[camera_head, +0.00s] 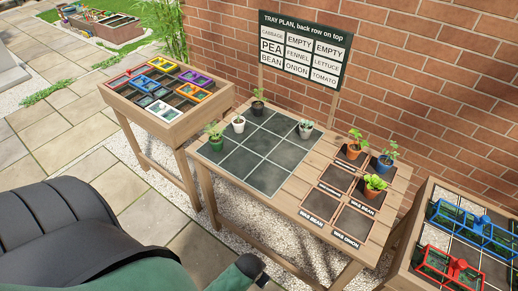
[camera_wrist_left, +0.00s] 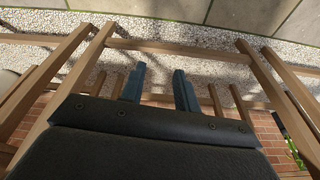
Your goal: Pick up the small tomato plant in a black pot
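A small plant in a black pot (camera_head: 258,108) stands upright at the back of the dark tray grid (camera_head: 262,142) on the middle table; its leaves are too small to tell its kind. In the left wrist view my left gripper (camera_wrist_left: 158,88) has two blue-grey fingers apart, with nothing between them. It faces wooden table legs and gravel, and the black pot is not in that view. The left gripper's fingers cannot be made out in the head view. My right gripper is in neither view.
Nearby stand a green pot (camera_head: 215,145), white pot (camera_head: 238,125) and pale pot (camera_head: 305,132). Terracotta (camera_head: 354,152), blue (camera_head: 384,164) and red (camera_head: 372,192) pots stand on labelled squares at right. A plan sign (camera_head: 304,51) rises behind. Side tables hold coloured frames (camera_head: 163,111).

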